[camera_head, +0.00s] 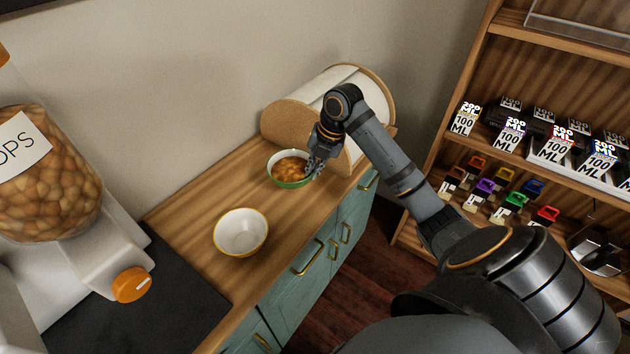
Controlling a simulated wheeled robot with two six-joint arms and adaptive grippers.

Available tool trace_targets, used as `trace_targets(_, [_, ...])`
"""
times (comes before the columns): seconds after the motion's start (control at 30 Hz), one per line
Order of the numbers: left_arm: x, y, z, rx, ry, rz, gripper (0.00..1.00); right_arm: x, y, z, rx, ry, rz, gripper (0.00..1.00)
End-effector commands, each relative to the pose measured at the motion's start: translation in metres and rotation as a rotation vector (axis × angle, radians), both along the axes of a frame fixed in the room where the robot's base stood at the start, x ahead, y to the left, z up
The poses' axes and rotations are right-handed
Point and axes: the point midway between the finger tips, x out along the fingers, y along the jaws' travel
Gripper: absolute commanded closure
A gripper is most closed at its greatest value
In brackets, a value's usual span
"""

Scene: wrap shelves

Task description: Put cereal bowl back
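A green-rimmed bowl (289,182) filled with orange-brown cereal stands upright on the wooden counter (190,206), in front of the wooden roll holder. My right gripper (311,169) is at the right edge of this bowl, with its fingers over or against the rim. The fingers are small and dark here, so I cannot tell whether they are closed on the rim. An empty white bowl (240,232) with a yellow rim stands nearer on the same counter, apart from the gripper. My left gripper is not in view.
A wooden roll holder (300,122) stands behind the cereal bowl. Shelves (440,182) with boxes and coloured items are at the right. Counter between the bowls is clear.

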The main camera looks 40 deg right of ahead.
Motion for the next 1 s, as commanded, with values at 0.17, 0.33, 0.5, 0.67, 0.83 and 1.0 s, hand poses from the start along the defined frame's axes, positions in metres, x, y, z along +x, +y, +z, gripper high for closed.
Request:
trace_targets(0.17, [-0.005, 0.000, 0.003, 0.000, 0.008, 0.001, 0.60, 0.011, -0.012, -0.018, 0.000, -0.001, 0.000, 1.00])
trace_targets(0.33, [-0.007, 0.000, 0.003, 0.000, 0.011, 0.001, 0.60, 0.013, -0.015, -0.024, 0.000, 0.000, 0.000, 1.00])
trace_targets(0.5, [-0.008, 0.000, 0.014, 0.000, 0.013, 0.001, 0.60, 0.014, -0.017, -0.049, 0.001, 0.002, 0.001, 1.00])
trace_targets(0.67, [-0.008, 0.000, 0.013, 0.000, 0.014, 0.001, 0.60, 0.015, -0.017, -0.058, -0.002, -0.002, 0.001, 1.00])
trace_targets(0.83, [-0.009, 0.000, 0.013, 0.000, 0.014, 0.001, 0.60, 0.015, -0.017, -0.058, -0.002, -0.002, 0.001, 1.00])
trace_targets(1.0, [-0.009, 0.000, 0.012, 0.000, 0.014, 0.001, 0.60, 0.014, -0.017, -0.060, -0.002, 0.000, 0.001, 0.85])
